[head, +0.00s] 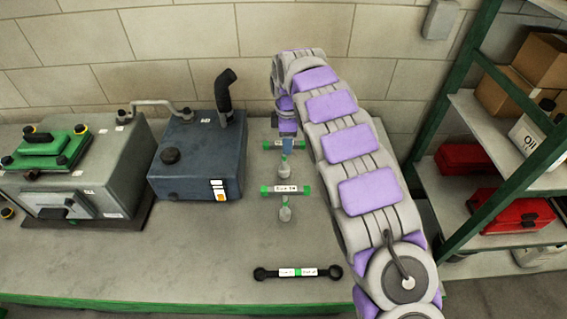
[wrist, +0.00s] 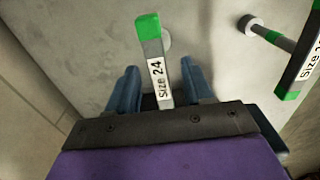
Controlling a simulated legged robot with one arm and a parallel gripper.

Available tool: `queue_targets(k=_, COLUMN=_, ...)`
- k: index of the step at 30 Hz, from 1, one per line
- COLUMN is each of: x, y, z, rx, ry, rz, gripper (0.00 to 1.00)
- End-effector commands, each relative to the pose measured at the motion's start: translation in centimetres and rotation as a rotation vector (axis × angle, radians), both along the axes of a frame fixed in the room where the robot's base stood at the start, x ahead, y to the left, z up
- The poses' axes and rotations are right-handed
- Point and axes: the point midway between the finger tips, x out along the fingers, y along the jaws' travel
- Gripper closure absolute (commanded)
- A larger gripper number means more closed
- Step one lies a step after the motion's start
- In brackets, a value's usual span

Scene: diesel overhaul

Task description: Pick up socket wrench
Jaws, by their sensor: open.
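Two T-shaped socket wrenches with green-ended handles and white labels are on the bench. The far one (head: 268,144) is by the wall; in the wrist view its handle (wrist: 150,45) is labelled "Size 24". The nearer one (head: 286,190) stands in front of it and shows at the right of the wrist view (wrist: 296,72). My gripper (head: 287,143) is at the far wrench. In the wrist view my gripper (wrist: 159,78) is open, with one blue finger on each side of the far handle. The rear part of that handle is hidden by the gripper's body.
A black double-ended wrench (head: 297,272) lies at the bench's (head: 180,260) front. A dark blue tank (head: 190,160) and a grey engine block with a green top (head: 50,150) stand left. A green-framed shelf (head: 465,135) with red boxes stands right.

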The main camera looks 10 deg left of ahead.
Motion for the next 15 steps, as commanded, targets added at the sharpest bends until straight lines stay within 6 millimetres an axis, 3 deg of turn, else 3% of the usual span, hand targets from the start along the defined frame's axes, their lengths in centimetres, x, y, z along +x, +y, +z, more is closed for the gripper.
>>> queue_targets(k=3, x=0.0, y=0.6, z=-2.5, rx=-0.006, ry=0.004, rz=0.002, gripper=0.49)
queue_targets(k=6, x=0.0, y=1.2, z=-3.7, rx=-0.011, ry=0.003, rz=0.003, gripper=0.49)
queue_targets(k=14, x=0.0, y=1.2, z=-3.9, rx=-0.011, ry=0.001, rz=0.003, gripper=0.49)
queue_targets(k=15, x=0.0, y=1.1, z=-3.9, rx=-0.010, ry=0.002, rz=0.003, gripper=0.53)
